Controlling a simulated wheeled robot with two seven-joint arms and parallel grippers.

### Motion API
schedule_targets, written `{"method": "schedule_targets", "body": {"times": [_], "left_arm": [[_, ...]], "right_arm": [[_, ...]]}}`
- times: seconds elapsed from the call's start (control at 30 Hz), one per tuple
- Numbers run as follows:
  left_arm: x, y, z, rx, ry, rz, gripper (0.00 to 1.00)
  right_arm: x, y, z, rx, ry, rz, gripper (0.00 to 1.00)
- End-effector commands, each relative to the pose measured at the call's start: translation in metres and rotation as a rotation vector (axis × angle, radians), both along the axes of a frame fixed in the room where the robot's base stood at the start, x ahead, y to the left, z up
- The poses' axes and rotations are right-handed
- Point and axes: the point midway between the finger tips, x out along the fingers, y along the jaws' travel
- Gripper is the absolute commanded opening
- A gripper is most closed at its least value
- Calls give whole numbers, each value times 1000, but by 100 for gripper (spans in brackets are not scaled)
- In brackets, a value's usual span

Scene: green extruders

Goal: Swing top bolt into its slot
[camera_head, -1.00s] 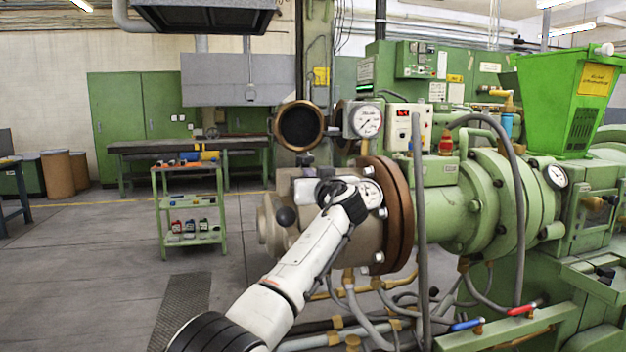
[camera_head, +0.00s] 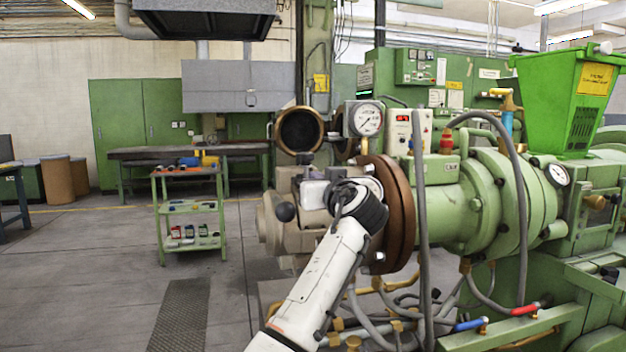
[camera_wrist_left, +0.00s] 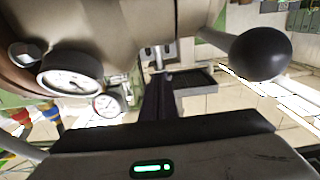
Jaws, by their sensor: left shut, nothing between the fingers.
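My left gripper (camera_wrist_left: 157,98) is shut and empty in the left wrist view, its dark fingers together. In the head view my left wrist is in front of the beige die head (camera_head: 283,245), left of the brown flange (camera_head: 397,215); the fingertips are hidden there. A small bolt end (camera_head: 363,147) shows at the flange's upper edge and another (camera_head: 380,256) lower down. I cannot tell which is the top bolt, nor see its slot. A black ball handle (camera_head: 286,212) sticks out of the die head; a black ball (camera_wrist_left: 262,53) on a rod is large at upper right in the wrist view.
A gauge (camera_head: 367,119) stands above the flange, with an open round ring (camera_head: 299,130) to its left. A grey hose (camera_head: 421,230) hangs right of the flange. Pipes and hoses run below. A green cart (camera_head: 190,210) stands left, with open floor around it.

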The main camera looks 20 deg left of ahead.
Motion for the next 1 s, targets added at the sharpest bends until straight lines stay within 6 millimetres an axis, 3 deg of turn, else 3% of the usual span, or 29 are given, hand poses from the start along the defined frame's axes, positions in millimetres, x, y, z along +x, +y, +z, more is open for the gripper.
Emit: {"method": "schedule_targets", "body": {"times": [0.63, 1.0], "left_arm": [[-51, -35, -1, 0, -2, -2, 0], [-57, -39, 0, 0, 0, 0, 0]], "right_arm": [[0, 0, -24, -1, 0, -1, 51], [0, 0, -25, -1, 0, -1, 51]]}}
